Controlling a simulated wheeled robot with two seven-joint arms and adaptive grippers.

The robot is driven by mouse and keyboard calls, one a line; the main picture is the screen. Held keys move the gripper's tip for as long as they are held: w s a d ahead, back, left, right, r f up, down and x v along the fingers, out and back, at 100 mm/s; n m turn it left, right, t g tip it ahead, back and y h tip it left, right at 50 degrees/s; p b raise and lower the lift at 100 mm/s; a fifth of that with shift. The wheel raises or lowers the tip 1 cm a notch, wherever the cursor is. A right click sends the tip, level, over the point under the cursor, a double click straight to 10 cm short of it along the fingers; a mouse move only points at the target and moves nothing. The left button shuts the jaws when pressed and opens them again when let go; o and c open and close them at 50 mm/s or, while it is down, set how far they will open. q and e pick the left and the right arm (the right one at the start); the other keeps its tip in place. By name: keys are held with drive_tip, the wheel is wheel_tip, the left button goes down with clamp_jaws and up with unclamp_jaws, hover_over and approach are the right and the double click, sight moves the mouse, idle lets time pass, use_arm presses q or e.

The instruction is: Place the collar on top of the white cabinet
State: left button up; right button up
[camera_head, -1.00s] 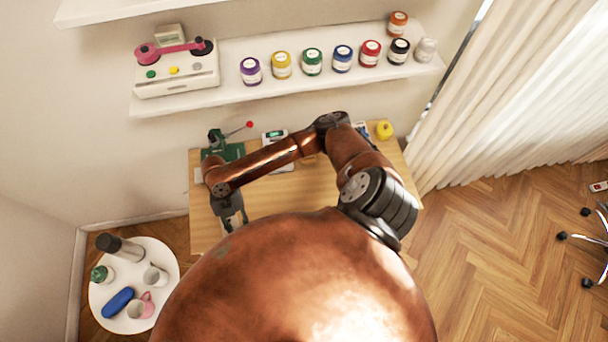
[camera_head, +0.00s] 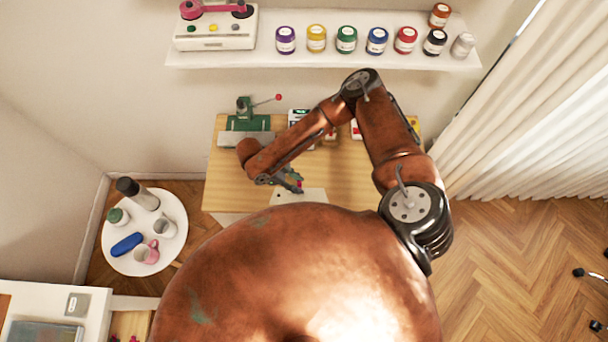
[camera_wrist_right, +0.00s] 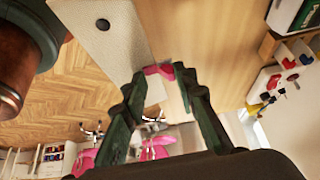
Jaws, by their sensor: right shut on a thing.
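My right gripper (camera_head: 292,182) is shut on a pale flat piece, which looks like the collar (camera_head: 312,196), over the near part of the wooden table. In the wrist view, the collar (camera_wrist_right: 115,40) is off-white with a dark round button, and it reaches up and left from the fingertips (camera_wrist_right: 160,78). A small pink part shows right at the fingertips. My arm and body hide some of the collar's surroundings. A white-topped unit (camera_head: 95,310), probably the white cabinet, is partly in view at the lower left. My left gripper is not in view.
The wooden table (camera_head: 345,185) has a green press (camera_head: 246,118) and small items along its back. A round white side table (camera_head: 115,262) holds a bottle, cups and a blue case. The white unit bears a grey flat item (camera_head: 42,333). A jar shelf (camera_head: 320,60) hangs above.

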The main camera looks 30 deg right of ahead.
drive_tip(key=w+d+f, duration=0.3)
drive_tip(key=w+f, duration=0.1)
drive_tip(key=w+d+f+p, duration=0.1)
drive_tip(key=w+d+f, duration=0.1)
drive_tip(key=f, duration=0.1)
drive_tip(key=shift+d+f, duration=0.1)
drive_tip(key=shift+d, duration=0.25)
drive_tip(key=shift+w+d+f, duration=0.1)
drive_tip(key=shift+f, duration=0.8)
drive_tip(key=shift+w+d+f, duration=0.1)
drive_tip(key=shift+f, duration=0.8)
drive_tip(key=o, duration=0.4)
drive_tip(key=shift+f, duration=0.1)
drive_tip(key=shift+c, duration=0.2)
drive_tip(key=o, duration=0.5)
drive_tip(key=shift+r, duration=0.2)
